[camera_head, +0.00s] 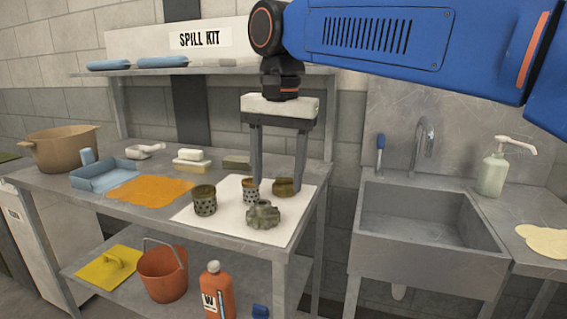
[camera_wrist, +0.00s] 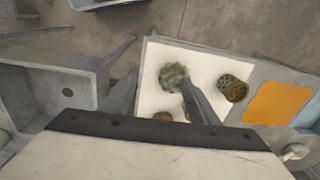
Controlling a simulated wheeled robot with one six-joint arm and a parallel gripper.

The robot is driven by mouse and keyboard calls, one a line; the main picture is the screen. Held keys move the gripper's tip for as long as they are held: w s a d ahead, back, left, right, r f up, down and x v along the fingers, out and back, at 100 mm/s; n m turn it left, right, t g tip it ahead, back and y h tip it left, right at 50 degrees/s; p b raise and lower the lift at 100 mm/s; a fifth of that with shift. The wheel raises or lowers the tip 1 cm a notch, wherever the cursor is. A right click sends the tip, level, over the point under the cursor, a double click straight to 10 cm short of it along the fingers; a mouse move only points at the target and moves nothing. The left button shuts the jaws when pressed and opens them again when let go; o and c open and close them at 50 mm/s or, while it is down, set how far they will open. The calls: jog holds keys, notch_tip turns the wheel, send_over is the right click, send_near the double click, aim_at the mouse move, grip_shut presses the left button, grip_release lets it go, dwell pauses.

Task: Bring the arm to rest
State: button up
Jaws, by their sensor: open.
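My blue arm (camera_head: 380,40) reaches in from the upper right in the head view. My gripper (camera_head: 278,186) hangs down from it over the right part of the workbench, its two long fingers apart with nothing held between them. Below and around the fingertips, a white mat (camera_head: 222,222) holds two perforated cylindrical parts (camera_head: 204,203), a greenish lumpy part (camera_head: 263,215) and a low brownish part (camera_head: 285,188). In the wrist view, one finger (camera_wrist: 200,103) shows over the mat, beside the lumpy part (camera_wrist: 173,77). I cannot tell the height of the fingertips above the mat.
An orange cloth (camera_head: 150,190), a blue tray (camera_head: 105,177) and a tan pot (camera_head: 62,148) lie left on the bench. A shelf (camera_head: 220,70) runs behind. A sink (camera_head: 420,220) and soap bottle (camera_head: 492,172) stand right. A bucket (camera_head: 162,275) sits below.

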jog(key=s+d+f+n+t, duration=0.1)
jog(key=s+d+f, duration=0.1)
jog(key=d+f, duration=0.6)
jog(key=s+d+f+n+t, duration=0.1)
jog(key=s+d+f, duration=0.2)
jog(key=d, duration=0.8)
jog(key=s+d+f+t, duration=0.1)
jog(key=s+d+f, duration=0.3)
jog(key=f, duration=0.3)
jog(key=s+d+f+n+t, duration=0.1)
jog(key=s+d+f, duration=0.4)
jog(key=d+f, duration=0.2)
jog(key=shift+s+f, duration=0.3)
jog(key=shift+f, duration=0.5)
